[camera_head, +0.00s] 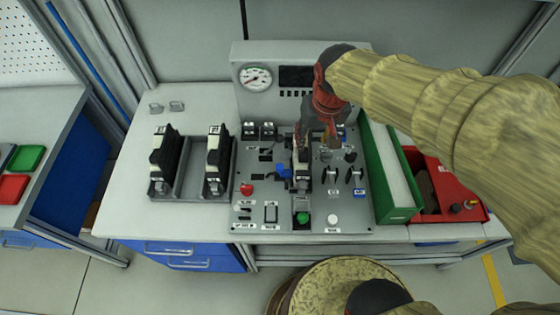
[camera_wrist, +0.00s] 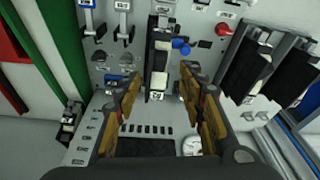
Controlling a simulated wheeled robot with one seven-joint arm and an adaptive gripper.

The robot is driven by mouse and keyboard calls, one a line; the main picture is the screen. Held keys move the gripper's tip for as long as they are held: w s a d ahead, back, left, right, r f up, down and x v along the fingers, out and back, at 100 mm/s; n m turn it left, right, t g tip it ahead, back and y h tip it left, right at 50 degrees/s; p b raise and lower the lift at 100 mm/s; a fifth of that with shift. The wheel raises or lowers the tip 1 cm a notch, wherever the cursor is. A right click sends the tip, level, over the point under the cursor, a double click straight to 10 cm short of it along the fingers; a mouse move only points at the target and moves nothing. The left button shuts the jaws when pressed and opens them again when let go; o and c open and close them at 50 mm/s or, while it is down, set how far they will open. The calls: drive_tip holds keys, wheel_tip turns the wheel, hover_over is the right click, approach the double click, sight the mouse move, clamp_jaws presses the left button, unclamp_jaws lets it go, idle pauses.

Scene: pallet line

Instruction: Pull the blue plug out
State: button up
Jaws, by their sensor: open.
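A blue plug-like piece (camera_head: 284,172) stands on the grey control panel (camera_head: 262,213), just left of a black upright module (camera_head: 302,178). In the wrist view the blue piece (camera_wrist: 181,46) shows beyond my fingertips, beside the black module (camera_wrist: 158,65). My gripper (camera_head: 305,140) is above the module, pointing down, in the head view. In the wrist view my gripper (camera_wrist: 162,78) is open, with its fingers on either side of the module's near end and nothing clearly held. A second small blue part (camera_wrist: 116,79) lies on the panel outside one finger.
Two black modules (camera_head: 164,158) (camera_head: 217,155) stand in holders on the left. A gauge (camera_head: 255,78) rises at the back. A green bin (camera_head: 388,180) and red bin (camera_head: 437,190) stand right. Buttons and switches crowd the panel's front. Bare bench shows at front left.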

drive_tip(key=w+a+f+g, duration=0.1)
drive_tip(key=w+a+f, duration=0.3)
drive_tip(key=f, duration=0.2)
drive_tip(key=n+g+p, duration=0.1)
drive_tip(key=p, duration=0.1)
hover_over(280, 166)
wheel_tip(280, 166, down, 7)
drive_tip(key=shift+f, duration=0.15)
drive_tip(key=shift+f+b, duration=0.8)
drive_tip(key=shift+f, duration=3.2)
drive_tip(key=shift+c, duration=1.3)
drive_tip(key=c, duration=0.7)
clamp_jaws()
